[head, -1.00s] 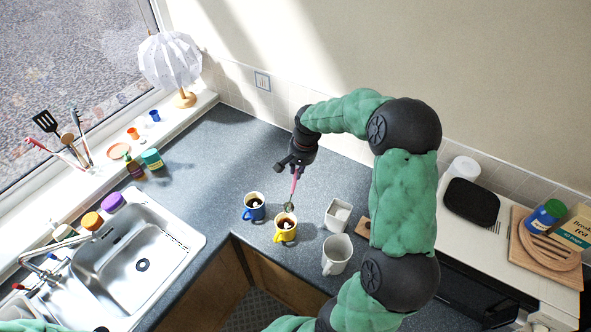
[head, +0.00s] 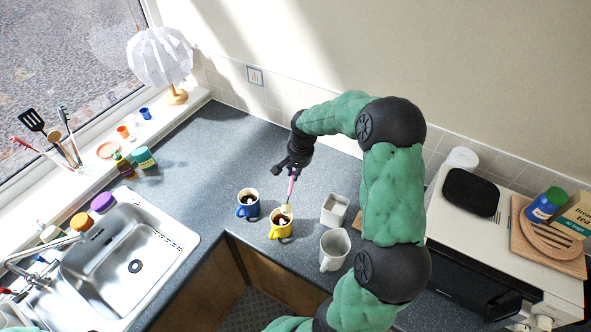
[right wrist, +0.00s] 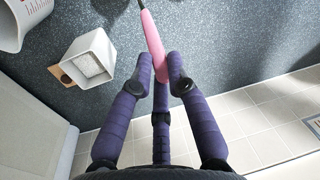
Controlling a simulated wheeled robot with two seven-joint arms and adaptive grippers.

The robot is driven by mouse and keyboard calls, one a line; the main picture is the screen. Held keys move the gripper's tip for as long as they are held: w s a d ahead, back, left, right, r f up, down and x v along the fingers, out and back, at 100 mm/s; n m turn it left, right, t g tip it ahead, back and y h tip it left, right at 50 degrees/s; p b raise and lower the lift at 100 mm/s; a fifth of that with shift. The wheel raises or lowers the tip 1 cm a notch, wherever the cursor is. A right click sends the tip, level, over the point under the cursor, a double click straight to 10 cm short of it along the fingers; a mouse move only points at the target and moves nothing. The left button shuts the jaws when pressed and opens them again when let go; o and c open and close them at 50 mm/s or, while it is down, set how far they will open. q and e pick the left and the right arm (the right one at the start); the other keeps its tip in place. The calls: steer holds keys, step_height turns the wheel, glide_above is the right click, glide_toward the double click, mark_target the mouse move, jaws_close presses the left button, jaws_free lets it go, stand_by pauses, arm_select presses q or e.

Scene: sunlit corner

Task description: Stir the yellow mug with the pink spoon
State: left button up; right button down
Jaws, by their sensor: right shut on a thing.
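The yellow mug (head: 279,231) stands upright on the counter with dark contents. My right gripper (head: 293,171) is above and slightly right of it, shut on the pink handle of the spoon (head: 291,187). The spoon hangs steeply down, its lower end at the back of the yellow mug's opening; I cannot tell whether the tip is below the rim. In the right wrist view, the fingers of the right gripper (right wrist: 161,70) close around the pink spoon (right wrist: 152,42). The mugs are out of that view. My left gripper is not in view.
A blue mug (head: 248,211) stands close left of the yellow one. A square white container (head: 335,211) and a white jug (head: 334,250) stand to its right. The sink (head: 135,262) lies left. The counter behind the mugs is clear.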

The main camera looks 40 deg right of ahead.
mark_target(291, 190)
steer(key=shift+s+a+f+b, duration=0.1)
steer(key=shift+a+f+b, duration=0.35)
steer(key=shift+f+b, duration=0.5)
steer(key=shift+s+a+f+b, duration=0.15)
steer(key=shift+a+f+b, duration=0.25)
steer(key=shift+f+b, duration=0.55)
steer(key=shift+s+a+f+b, duration=0.1)
steer(key=shift+a+f+b, duration=0.4)
steer(key=shift+f, duration=0.85)
steer(key=shift+d, duration=0.15)
